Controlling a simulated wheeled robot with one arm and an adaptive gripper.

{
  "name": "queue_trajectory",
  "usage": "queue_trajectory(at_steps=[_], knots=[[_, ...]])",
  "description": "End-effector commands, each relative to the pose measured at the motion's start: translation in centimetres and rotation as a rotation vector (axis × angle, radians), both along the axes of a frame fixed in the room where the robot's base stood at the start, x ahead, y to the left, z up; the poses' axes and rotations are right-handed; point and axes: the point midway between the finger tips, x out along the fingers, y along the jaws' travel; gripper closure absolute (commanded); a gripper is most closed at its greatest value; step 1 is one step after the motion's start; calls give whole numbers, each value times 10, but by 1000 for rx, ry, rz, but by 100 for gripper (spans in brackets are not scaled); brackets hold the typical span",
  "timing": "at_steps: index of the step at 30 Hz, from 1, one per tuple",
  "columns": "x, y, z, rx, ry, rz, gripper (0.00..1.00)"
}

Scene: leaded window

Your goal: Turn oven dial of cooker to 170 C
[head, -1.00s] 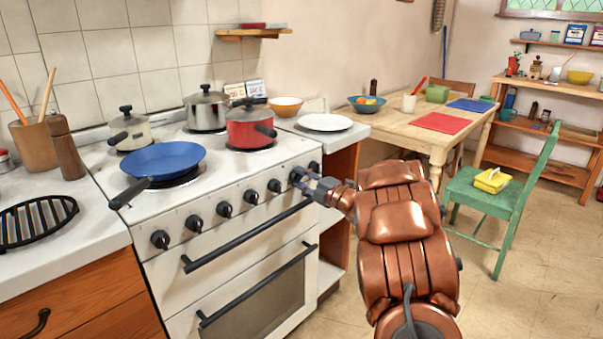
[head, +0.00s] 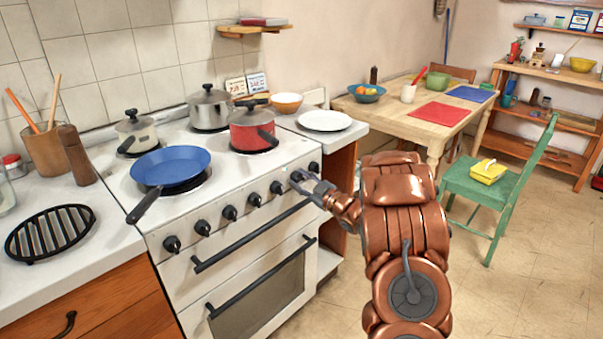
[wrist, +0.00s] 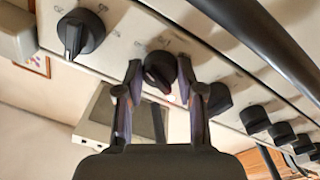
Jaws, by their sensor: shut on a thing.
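The white cooker (head: 290,160) stands at the left with a row of black dials along its front panel. My gripper (head: 303,182) is at the second dial from the panel's right end. In the wrist view my gripper (wrist: 159,66) has one finger on each side of that dial (wrist: 158,76) and is shut on it. The dial's grip bar is tilted, and a small reddish mark shows at its lower end. The markings around it are too small to read. In the head view my fingers mostly cover this dial.
Neighbouring dials sit close on both sides, one (wrist: 82,32) at the end. A dark oven handle (head: 250,237) runs below the panel. A blue pan (head: 171,166) and a red pot (head: 251,132) stand on the hob. A green chair (head: 500,185) stands to the right.

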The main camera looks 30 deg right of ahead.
Motion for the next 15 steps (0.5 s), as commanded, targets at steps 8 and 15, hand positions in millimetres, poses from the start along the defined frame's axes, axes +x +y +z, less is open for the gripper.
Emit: queue_trajectory(at_steps=[8,15], knots=[[0,2,4,257,63,1,97],[0,3,3,468,112,1,97]])
